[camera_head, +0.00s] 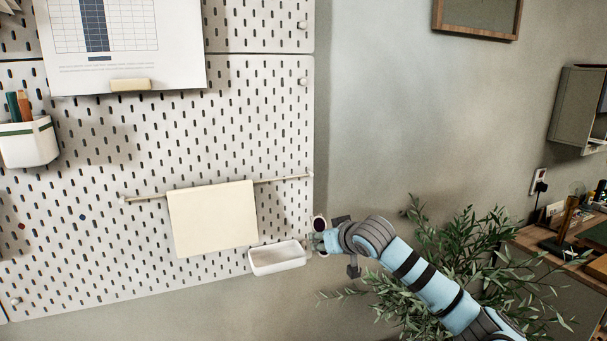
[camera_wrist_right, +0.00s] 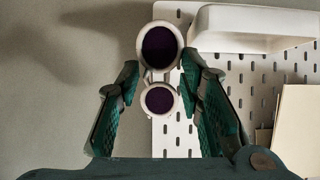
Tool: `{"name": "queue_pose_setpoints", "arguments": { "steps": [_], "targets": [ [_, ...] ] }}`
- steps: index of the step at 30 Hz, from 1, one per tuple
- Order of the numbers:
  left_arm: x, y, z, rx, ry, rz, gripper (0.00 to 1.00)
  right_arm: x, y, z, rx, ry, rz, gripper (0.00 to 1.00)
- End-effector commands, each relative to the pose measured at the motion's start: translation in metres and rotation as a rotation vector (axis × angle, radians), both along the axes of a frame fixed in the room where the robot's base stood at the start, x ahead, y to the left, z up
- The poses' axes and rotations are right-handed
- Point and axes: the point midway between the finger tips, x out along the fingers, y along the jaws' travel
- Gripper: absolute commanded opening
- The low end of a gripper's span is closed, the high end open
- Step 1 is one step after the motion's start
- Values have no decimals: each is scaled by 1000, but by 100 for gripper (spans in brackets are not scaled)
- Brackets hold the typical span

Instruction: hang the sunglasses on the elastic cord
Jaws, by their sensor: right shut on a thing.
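The sunglasses (camera_head: 319,224) have round dark purple lenses in pale rims. In the right wrist view the sunglasses (camera_wrist_right: 159,47) sit between the fingers of my right gripper (camera_wrist_right: 160,76), one lens above the other. My right gripper (camera_head: 324,240) is shut on them, just off the pegboard's right edge, right of the white bin. A thin cord-like line (camera_head: 282,180) runs slightly slanted across the lower pegboard between two end mounts; I take it as the elastic cord. A cream sheet (camera_head: 212,218) hangs over its middle. The sunglasses are apart from the cord, below its right end. My left gripper is out of view.
The white pegboard (camera_head: 110,240) holds a white open bin (camera_head: 277,268), a pen cup (camera_head: 28,148) and a chart (camera_head: 125,35). The bin is close to my right gripper. A leafy plant (camera_head: 470,235) stands behind my right arm. The cord is bare on both sides of the sheet.

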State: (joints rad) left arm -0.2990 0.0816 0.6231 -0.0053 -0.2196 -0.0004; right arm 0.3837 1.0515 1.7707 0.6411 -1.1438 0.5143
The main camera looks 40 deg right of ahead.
Motion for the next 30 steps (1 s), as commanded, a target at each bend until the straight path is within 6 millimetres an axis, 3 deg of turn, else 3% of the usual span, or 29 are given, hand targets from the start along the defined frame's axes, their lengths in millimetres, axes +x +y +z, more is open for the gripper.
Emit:
{"name": "queue_pose_setpoints", "arguments": {
  "steps": [1,6,9,12,16,26,30],
  "targets": [
    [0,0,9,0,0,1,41,-2,10,30,-30,-64,-2,0],
    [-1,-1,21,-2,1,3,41,-17,67,123,-122,-348,-24,0],
    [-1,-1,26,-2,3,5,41,-35,96,164,-156,-451,-20,0],
    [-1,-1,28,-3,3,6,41,-50,114,188,-174,-504,-10,0],
    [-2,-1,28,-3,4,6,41,-58,121,197,-180,-524,-4,1],
    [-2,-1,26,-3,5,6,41,-59,122,194,-181,-520,-2,1],
    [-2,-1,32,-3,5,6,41,-49,119,196,-177,-521,-2,1]
  ]
}}
